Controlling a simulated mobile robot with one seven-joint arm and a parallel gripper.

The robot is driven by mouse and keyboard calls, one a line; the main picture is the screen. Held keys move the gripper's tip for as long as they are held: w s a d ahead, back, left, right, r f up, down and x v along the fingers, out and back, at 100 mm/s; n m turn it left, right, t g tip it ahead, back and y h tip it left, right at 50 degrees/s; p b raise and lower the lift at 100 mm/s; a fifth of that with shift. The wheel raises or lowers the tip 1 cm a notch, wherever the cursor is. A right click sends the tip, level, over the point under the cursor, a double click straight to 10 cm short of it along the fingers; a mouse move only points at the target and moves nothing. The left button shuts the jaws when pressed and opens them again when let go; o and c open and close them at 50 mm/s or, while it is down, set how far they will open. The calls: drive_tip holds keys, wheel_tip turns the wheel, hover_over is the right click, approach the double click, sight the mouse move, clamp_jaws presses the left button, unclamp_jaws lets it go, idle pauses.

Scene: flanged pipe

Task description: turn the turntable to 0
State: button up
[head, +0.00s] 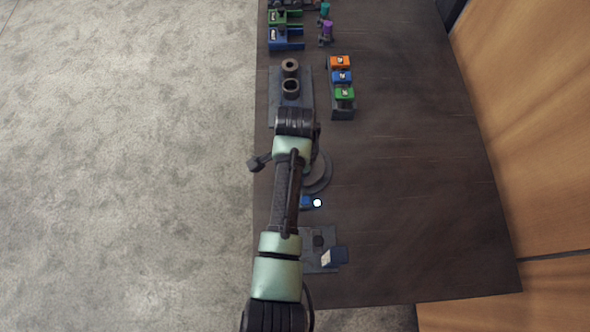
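The turntable appears to be the grey round disc (318,174) on the dark table, just right of my arm. My arm runs over its left part and hides it. I cannot read any mark or number on it. My arm reaches up the picture along the table's left side. A small dark part juts out to the left of the arm, over the table's left edge, and may belong to my gripper. The fingers cannot be made out, so I cannot tell whether they are open or shut.
A grey plate with two dark flanged rings (290,88) lies above the arm. A rack with orange, blue and green blocks (342,77) stands right of it. A blue part with a white knob (317,203) sits below the disc. The table's right side (430,190) is clear.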

clamp_jaws()
